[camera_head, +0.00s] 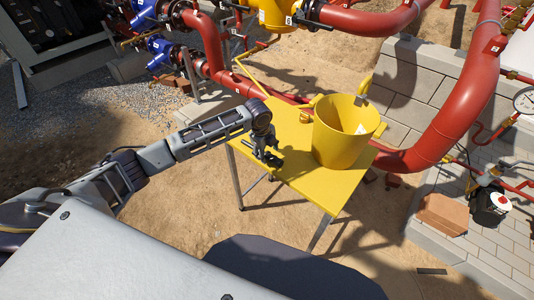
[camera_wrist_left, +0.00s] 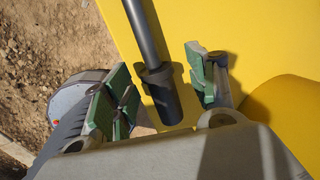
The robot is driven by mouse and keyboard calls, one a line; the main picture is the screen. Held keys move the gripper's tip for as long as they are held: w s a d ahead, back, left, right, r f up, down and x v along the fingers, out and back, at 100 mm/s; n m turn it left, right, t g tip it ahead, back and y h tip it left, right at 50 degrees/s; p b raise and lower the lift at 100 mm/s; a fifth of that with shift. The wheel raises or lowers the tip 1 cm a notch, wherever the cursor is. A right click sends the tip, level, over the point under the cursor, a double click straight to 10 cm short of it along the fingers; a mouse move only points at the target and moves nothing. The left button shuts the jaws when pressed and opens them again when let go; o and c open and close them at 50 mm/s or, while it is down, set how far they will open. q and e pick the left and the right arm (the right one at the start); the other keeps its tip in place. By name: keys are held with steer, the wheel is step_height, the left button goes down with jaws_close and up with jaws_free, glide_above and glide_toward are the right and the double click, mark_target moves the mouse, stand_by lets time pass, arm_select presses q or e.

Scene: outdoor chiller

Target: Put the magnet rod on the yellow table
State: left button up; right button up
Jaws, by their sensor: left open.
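The yellow table (camera_head: 308,186) stands ahead of me, and its bare top also shows in the left wrist view (camera_wrist_left: 260,35). My left gripper (camera_head: 267,157) is over the table's left part, pointing down. In the left wrist view my left gripper (camera_wrist_left: 160,82) is open, with green pads on both sides of the dark magnet rod (camera_wrist_left: 148,38). The rod has a thicker black end, and a gap shows between it and the right pad. Whether the rod rests fully on the tabletop is hard to tell. In the head view the rod is not clearly visible. My right gripper is out of view.
A yellow bucket (camera_head: 343,135) stands on the table just right of my left gripper. Red pipes (camera_head: 399,158) run behind and to the right of the table. A block wall (camera_head: 407,90) stands behind. Bare tabletop lies in front of the bucket.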

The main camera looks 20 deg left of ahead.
arm_select(q)
steer(key=v, duration=1)
